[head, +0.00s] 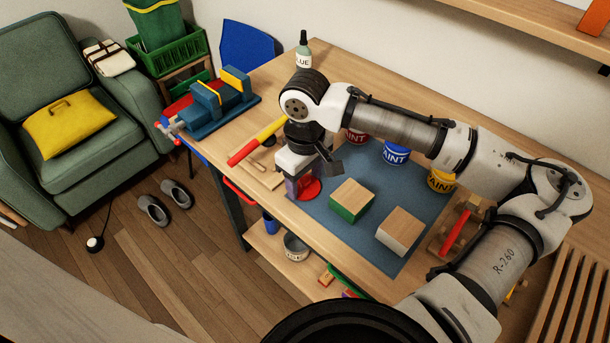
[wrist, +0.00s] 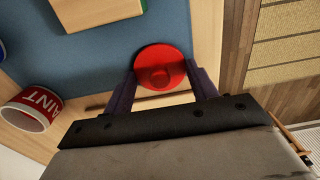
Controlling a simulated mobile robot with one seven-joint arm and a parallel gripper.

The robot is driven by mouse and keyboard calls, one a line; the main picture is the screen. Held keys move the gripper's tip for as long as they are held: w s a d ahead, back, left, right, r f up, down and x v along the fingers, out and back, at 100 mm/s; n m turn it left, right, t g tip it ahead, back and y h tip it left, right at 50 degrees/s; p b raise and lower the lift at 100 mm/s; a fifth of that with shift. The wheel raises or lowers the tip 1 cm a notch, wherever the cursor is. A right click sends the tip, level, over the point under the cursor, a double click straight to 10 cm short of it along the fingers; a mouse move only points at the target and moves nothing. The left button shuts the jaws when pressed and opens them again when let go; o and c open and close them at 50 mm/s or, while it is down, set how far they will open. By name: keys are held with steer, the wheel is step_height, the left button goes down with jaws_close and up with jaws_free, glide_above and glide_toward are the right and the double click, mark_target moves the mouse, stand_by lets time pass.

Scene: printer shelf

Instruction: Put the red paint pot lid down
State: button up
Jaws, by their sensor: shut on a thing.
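The red paint pot lid (head: 312,190) is a round red disc with a raised middle. In the wrist view the lid (wrist: 161,68) lies between the two purple fingers of my gripper (wrist: 160,85), which is shut on it. In the head view my gripper (head: 303,187) points down at the left edge of the blue mat (head: 375,188). I cannot tell whether the lid touches the mat or table. The red paint pot (head: 355,137) stands at the mat's back, partly hidden by my arm; it also shows in the wrist view (wrist: 28,112).
A green-sided block (head: 351,200) and a white-sided block (head: 400,231) sit on the mat. A blue paint pot (head: 396,153) and a yellow one (head: 441,180) stand behind them. A red-and-yellow tool (head: 257,142) and a blue vise (head: 215,98) are to the left.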

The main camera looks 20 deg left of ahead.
mark_target(305, 180)
steer(key=shift+f, duration=0.15)
steer(key=o, duration=0.9)
step_height(305, 180, up, 12)
steer(key=shift+r, duration=0.2)
steer(key=shift+f, duration=0.1)
